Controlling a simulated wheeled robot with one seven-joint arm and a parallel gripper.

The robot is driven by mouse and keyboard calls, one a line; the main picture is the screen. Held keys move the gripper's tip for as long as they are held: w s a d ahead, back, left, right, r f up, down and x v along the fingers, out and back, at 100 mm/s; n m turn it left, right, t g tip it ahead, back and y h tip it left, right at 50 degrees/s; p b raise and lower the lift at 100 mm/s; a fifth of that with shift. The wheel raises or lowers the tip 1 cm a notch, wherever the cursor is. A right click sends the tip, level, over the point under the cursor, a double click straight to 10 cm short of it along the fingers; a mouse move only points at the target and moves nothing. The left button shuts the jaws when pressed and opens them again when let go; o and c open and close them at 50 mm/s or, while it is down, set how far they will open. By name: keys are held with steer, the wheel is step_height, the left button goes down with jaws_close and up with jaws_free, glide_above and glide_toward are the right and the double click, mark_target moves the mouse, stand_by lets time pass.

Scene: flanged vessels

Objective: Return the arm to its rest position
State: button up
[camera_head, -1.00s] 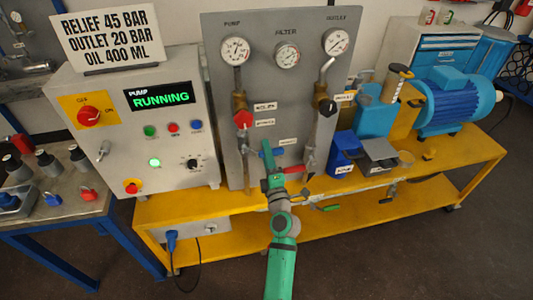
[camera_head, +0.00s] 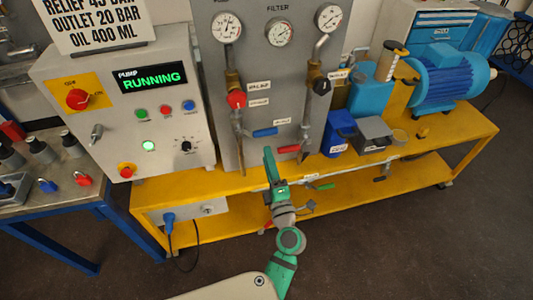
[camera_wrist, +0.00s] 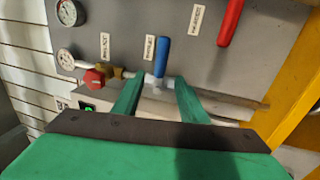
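My green arm reaches up from the bottom of the head view, with my gripper (camera_head: 270,158) in front of the grey panel's lower edge. In the wrist view, the two green fingers of my gripper (camera_wrist: 158,98) stand apart with nothing held between them. The blue lever handle (camera_wrist: 162,56) shows beyond the gap, apart from the fingers. In the head view, the blue handle (camera_head: 265,132) lies just above the gripper, and the red handle (camera_head: 289,149) is to its right.
The control box (camera_head: 130,110) reads "PUMP RUNNING". The grey panel (camera_head: 285,80) carries gauges and pipes above the yellow bench (camera_head: 345,182). A blue bin (camera_head: 337,135) and a blue motor (camera_head: 445,80) stand right. Dark floor (camera_head: 400,250) lies open in front.

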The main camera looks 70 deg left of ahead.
steer(key=shift+d, duration=0.15)
stand_by(0.5)
steer(key=w+d+f+m+t+h, duration=0.2)
steer(key=d+f+m+t+h, duration=0.2)
steer(key=d+m, duration=0.4)
steer(key=w+d+f+m+t+h, duration=0.2)
steer(key=d+f+m+t+h, duration=0.25)
steer(key=d, duration=0.55)
steer(key=w+d+f+m+t+h, duration=0.25)
steer(key=d+f+m, duration=0.25)
steer(key=d+m, duration=0.35)
steer(key=s+d+m+t+h, duration=0.1)
steer(key=s+d+m+h, duration=0.25)
steer(key=d, duration=0.35)
steer(key=s+d+m+t+h, duration=0.1)
steer(key=s+d+m+h, duration=0.1)
steer(key=d+m, duration=0.45)
steer(key=s+d+r+m+h, duration=0.3)
steer(key=s+d, duration=0.5)
steer(key=d, duration=0.4)
step_height(320, 180, up, 2)
steer(key=shift+d+r+m+t+h, duration=0.2)
steer(key=shift+m+t+h, duration=0.15)
steer(key=shift+m, duration=0.25)
steer(key=shift+c, duration=1)
steer(key=shift+w+a, duration=0.1)
